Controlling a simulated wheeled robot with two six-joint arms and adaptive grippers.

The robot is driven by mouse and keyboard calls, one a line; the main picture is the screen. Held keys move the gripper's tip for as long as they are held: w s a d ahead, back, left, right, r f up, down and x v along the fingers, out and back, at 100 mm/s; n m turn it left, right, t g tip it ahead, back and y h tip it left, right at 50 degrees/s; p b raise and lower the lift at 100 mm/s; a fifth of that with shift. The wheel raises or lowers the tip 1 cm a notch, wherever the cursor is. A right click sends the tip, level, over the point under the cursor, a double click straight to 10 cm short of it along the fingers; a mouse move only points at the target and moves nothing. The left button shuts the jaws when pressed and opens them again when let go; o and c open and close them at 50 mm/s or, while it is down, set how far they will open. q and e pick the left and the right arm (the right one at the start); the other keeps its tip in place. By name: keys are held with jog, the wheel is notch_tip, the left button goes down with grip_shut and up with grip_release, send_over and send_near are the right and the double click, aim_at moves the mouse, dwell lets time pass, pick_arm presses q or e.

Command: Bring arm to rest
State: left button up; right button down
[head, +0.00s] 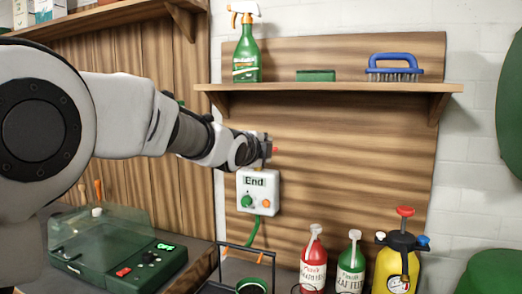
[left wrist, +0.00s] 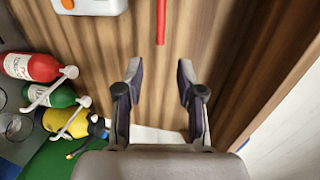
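My left arm reaches in from the left in the head view, stretched out level toward the wooden wall panel. My left gripper (head: 266,149) is just above a white control box. In the left wrist view my left gripper (left wrist: 159,72) has its two fingers wide apart, with nothing between them. A thin red bar (left wrist: 161,22) is beyond the fingertips, apart from them; a small red piece (head: 276,149) shows at the gripper's tip in the head view. My right gripper is in neither view.
The control box (head: 271,190) reads "End" and has a green knob and orange button. A shelf (head: 330,87) above holds a spray bottle, sponge and brush. Below are red (head: 313,268) and green (head: 351,272) bottles, a yellow sprayer (head: 388,273) and a green machine (head: 125,268).

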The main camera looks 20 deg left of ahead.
pick_arm(q)
jog(key=shift+s+r, duration=0.1)
jog(key=shift+s, duration=0.85)
